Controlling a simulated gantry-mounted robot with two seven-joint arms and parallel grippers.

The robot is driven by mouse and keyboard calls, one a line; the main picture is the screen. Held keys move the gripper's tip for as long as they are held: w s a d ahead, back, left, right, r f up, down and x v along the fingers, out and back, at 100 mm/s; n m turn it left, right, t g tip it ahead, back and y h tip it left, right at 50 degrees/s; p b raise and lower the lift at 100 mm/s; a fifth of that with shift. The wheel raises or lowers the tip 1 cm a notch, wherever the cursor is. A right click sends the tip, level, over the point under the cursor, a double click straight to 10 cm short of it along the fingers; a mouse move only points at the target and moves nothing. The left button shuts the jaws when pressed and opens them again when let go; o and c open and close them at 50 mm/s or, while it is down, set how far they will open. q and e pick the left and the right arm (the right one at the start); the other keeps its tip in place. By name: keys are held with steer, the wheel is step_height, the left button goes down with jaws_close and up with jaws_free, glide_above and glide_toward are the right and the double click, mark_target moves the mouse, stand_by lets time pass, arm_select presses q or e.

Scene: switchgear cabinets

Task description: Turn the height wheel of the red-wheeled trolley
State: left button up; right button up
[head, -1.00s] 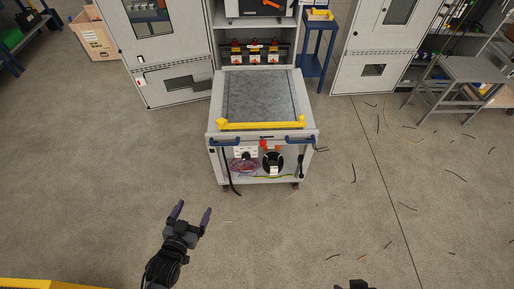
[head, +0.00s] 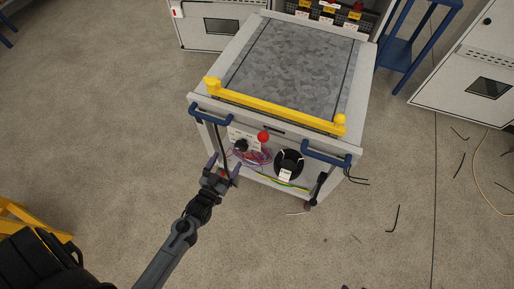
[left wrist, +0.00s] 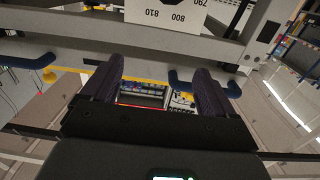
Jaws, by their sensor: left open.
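The trolley (head: 203,98) is a light grey cart with a grey top, a yellow bar (head: 280,108) along its front edge and two blue handles. On its front, below the left handle, a black knob (head: 241,146) sits by a white plate, which I take for the height wheel and its scale. The left wrist view shows a white scale plate (left wrist: 165,14) with numbers around 800. My left gripper (head: 225,163) is open and empty, just in front of and below the knob, fingers pointing at the trolley. Only dark tips, perhaps my right gripper (head: 347,287), show at the bottom edge.
A red ball knob (head: 263,137), a black reel (head: 289,162) and coiled wires are at the trolley's front. A dark cable hangs beside my left gripper. A blue stand (head: 398,53) and grey cabinets (head: 475,75) stand behind.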

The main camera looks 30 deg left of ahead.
arm_select(q)
steer(key=b, duration=0.4)
glide_toward(240, 149)
step_height(240, 149, up, 3)
step_height(240, 149, down, 3)
steer(key=s+b, duration=0.2)
steer(key=b, duration=0.1)
steer(key=w+b, duration=0.1)
steer(key=w, duration=0.2)
steer(key=w+a+b, duration=0.1)
steer(key=w, duration=0.3)
steer(key=w+b, duration=0.2)
steer(key=w, duration=0.2)
steer(key=shift+a+r, duration=0.1)
steer(key=shift+a, duration=0.1)
steer(key=shift+w+a, duration=0.15)
steer(key=shift+w, duration=0.1)
arm_select(e)
step_height(240, 149, down, 14)
steer(key=shift+r, duration=0.15)
arm_select(q)
steer(key=c, duration=1)
steer(key=shift+r, duration=0.1)
steer(key=shift+c, duration=0.2)
arm_select(e)
steer(key=shift+r, duration=0.2)
